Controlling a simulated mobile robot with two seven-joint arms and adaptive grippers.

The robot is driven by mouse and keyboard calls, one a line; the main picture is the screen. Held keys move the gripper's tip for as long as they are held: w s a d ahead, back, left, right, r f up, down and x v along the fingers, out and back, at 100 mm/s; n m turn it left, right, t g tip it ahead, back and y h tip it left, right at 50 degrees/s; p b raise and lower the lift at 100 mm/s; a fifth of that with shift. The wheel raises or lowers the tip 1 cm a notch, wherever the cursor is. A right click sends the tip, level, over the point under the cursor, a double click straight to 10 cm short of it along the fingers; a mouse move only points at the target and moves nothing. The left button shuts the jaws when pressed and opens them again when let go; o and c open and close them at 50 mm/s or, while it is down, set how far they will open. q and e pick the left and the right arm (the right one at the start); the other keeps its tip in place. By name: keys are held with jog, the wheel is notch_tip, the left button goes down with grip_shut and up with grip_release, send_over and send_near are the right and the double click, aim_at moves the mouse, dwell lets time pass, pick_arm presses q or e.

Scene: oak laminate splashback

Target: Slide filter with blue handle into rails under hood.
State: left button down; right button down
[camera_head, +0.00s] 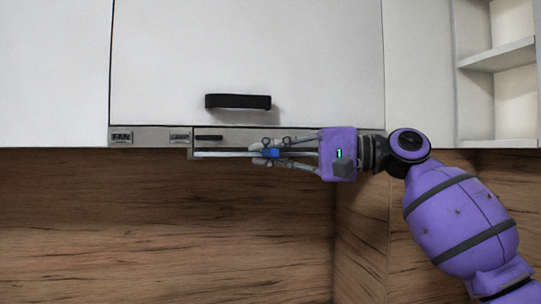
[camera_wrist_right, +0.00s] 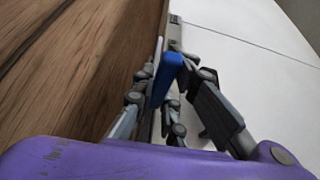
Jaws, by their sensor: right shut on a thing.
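The filter (camera_head: 222,154) is a thin grey panel seen edge-on just under the hood (camera_head: 150,135) in the head view. Its blue handle (camera_wrist_right: 165,80) shows between the fingers in the right wrist view. My right gripper (camera_head: 268,153) comes in from the right and is shut on the blue handle. The filter lies about level along the hood's lower edge; I cannot tell how far it sits in the rails, which are hidden. My left gripper is out of view.
White cabinet doors (camera_head: 245,50) with a black handle (camera_head: 238,102) are above the hood. FAN and LAMP controls (camera_head: 121,136) are on its left front. Open shelves (camera_head: 498,56) stand at upper right. The wooden splashback (camera_head: 150,225) is bare below.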

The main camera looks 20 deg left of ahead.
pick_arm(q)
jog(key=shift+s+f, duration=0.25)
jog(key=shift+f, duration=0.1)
pick_arm(e)
jog(key=shift+w+a, duration=0.5)
jog(key=shift+w, duration=0.15)
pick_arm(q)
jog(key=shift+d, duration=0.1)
pick_arm(e)
jog(key=c, duration=1.7)
grip_release()
jog(key=shift+o, duration=0.2)
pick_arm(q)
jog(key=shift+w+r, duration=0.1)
